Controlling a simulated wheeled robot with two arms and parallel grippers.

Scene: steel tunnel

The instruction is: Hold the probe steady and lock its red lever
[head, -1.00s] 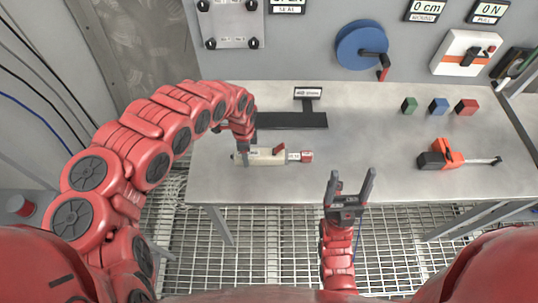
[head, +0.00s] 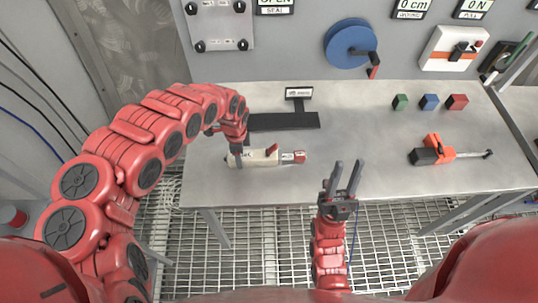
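The probe (head: 256,158) is a cream cylinder lying on the steel table, with a red and white end pointing right. Its small red lever (head: 271,150) stands up near the right part of the body. My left gripper (head: 239,157) reaches down from above at the probe's left end. Its fingers are at the body, but the far finger is hidden, so I cannot tell if it grips. My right gripper (head: 343,177) is open and empty, fingers pointing up the picture, in front of the table edge, to the right of and nearer than the probe.
Green (head: 400,102), blue (head: 429,102) and red (head: 457,102) blocks sit at the back right. An orange and black tool (head: 434,151) lies at right. A blue reel (head: 350,44) is on the wall. The middle of the table is clear.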

